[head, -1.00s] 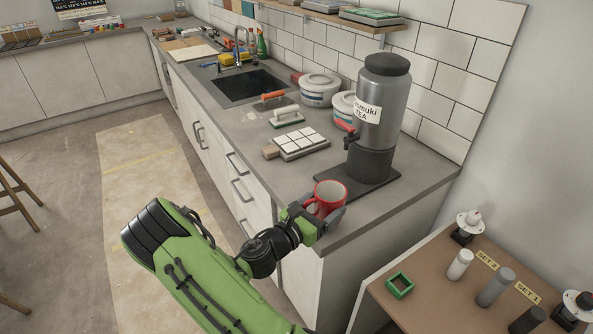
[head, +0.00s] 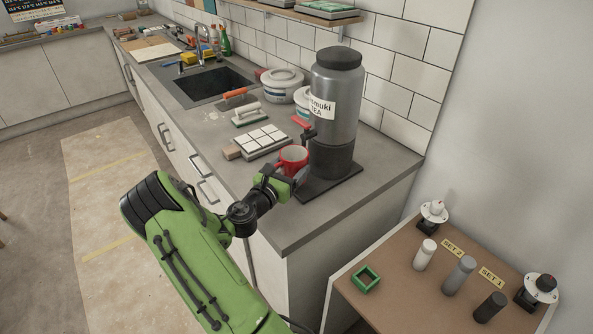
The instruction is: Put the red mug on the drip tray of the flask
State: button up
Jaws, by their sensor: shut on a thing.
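The red mug (head: 293,158) is upright in my gripper (head: 294,172), which is shut on it. The mug is at the left side of the tall grey flask (head: 334,112), just below and in front of its red-handled tap (head: 304,127). The dark drip tray (head: 322,188) extends under and in front of the flask. The mug is over or beside the tray's left end. I cannot tell whether its base touches the tray, since my gripper hides the mug's lower part.
A board with white tiles (head: 262,140) lies close left of the mug. The counter's front right corner (head: 290,232) is bare. A brown side table (head: 400,296) stands lower right.

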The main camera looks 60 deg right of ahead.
aim_at(300, 157)
jog(key=d, duration=0.3)
jog(key=shift+s+d, duration=0.15)
jog(key=shift+d, duration=0.3)
notch_tip(300, 157, down, 4)
jog(key=shift+r+b, duration=0.15)
jog(key=shift+b, duration=0.65)
jog(key=shift+r, duration=0.15)
